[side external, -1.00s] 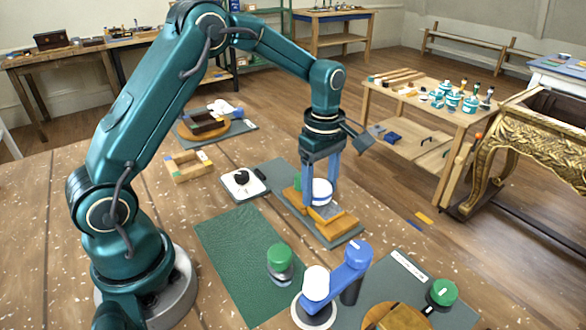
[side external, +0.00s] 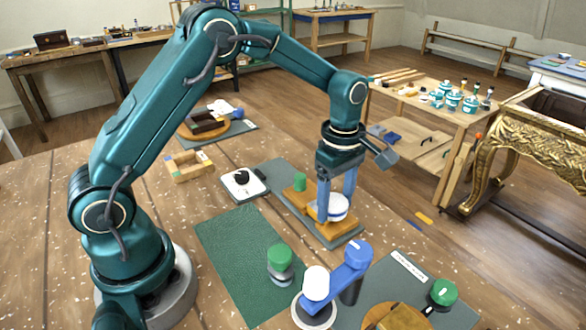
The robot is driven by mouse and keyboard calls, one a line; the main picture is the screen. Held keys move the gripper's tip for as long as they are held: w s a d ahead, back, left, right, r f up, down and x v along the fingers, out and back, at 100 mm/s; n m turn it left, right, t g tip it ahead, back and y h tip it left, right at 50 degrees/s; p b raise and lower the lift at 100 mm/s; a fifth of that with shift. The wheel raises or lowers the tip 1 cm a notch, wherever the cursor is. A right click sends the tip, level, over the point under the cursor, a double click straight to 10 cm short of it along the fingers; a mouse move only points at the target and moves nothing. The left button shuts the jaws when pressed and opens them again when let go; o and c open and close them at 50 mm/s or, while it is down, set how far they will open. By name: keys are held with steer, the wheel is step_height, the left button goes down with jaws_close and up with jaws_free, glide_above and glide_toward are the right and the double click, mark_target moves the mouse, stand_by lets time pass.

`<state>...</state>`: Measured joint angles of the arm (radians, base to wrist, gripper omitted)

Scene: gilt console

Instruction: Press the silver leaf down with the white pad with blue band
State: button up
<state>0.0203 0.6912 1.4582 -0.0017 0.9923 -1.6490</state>
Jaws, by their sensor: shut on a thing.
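My gripper (side external: 336,203) is shut on the white pad with blue band (side external: 338,209). The pad is upright between the two blue fingers, low over the right part of a tan wooden piece (side external: 294,196). It looks to be at or very near the surface, but I cannot tell whether it touches. I cannot make out the silver leaf now; the pad and fingers cover the place where a pale patch showed earlier.
The wooden piece lies on a grey mat (side external: 270,175) with a green-topped item (side external: 300,182) at its left. A white square dish with a black knob (side external: 243,181) is to the left. A green mat (side external: 240,250), a green-capped jar (side external: 280,262) and a blue-armed device (side external: 335,280) stand in front.

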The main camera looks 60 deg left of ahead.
steer(key=shift+a, duration=2.4)
steer(key=shift+d, duration=2.7)
steer(key=shift+s+a, duration=0.1)
steer(key=shift+a, duration=2.5)
steer(key=shift+d, duration=2.45)
steer(key=shift+r, duration=3.85)
